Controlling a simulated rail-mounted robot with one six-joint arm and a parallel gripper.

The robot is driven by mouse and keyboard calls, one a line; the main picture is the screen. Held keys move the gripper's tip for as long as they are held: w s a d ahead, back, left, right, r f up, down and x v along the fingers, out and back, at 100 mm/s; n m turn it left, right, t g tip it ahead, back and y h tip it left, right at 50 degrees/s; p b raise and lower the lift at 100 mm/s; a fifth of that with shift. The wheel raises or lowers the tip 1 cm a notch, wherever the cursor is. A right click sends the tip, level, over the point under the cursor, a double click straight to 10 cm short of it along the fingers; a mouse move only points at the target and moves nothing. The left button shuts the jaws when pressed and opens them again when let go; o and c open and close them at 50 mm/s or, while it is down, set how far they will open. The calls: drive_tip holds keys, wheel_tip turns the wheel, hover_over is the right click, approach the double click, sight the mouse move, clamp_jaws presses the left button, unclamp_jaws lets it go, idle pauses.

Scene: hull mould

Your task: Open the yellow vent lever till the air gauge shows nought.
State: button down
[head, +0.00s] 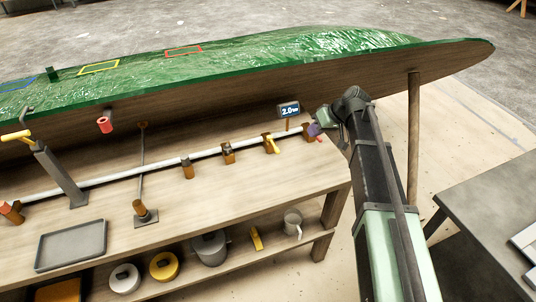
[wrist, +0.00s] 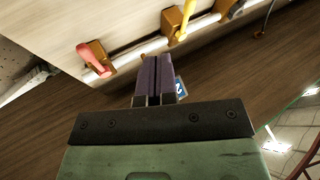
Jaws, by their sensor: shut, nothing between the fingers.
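The yellow lever (head: 271,144) sits on a brown block on the white pipe along the bench. It also shows in the wrist view (wrist: 184,22), at the top right of my fingers. The air gauge (head: 289,109) is a small dark display on a post behind the pipe and reads 2.0. In the wrist view the gauge (wrist: 180,88) is partly hidden behind my fingers. My gripper (head: 315,129), with purple fingers, is shut and empty, right of the yellow lever and apart from it. The wrist view shows the fingertips (wrist: 158,58) together.
A red lever (wrist: 93,58) stands on the pipe near my gripper. The green-covered hull (head: 250,60) overhangs the bench (head: 200,205). A grey tray (head: 72,245) lies at the front left. Tape rolls, a pot and a mug (head: 293,222) fill the lower shelf.

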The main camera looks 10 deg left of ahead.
drive_tip(key=b+x, duration=0.2)
drive_tip(key=x, duration=0.1)
drive_tip(key=b+x, duration=0.3)
drive_tip(key=d+b+x, duration=0.1)
drive_tip(key=b+x, duration=0.2)
drive_tip(key=shift+w+a+f, duration=0.1)
drive_tip(key=shift+a+f, duration=0.05)
drive_tip(key=shift+f, duration=0.4)
drive_tip(key=a, duration=0.1)
drive_tip(key=s+a, duration=0.1)
drive_tip(key=a, duration=0.1)
drive_tip(key=shift+s+a+r, duration=0.15)
drive_tip(key=shift+s+a, duration=0.25)
drive_tip(key=shift+a, duration=0.2)
drive_tip(key=shift+s+m, duration=0.1)
drive_tip(key=shift+m, duration=0.2)
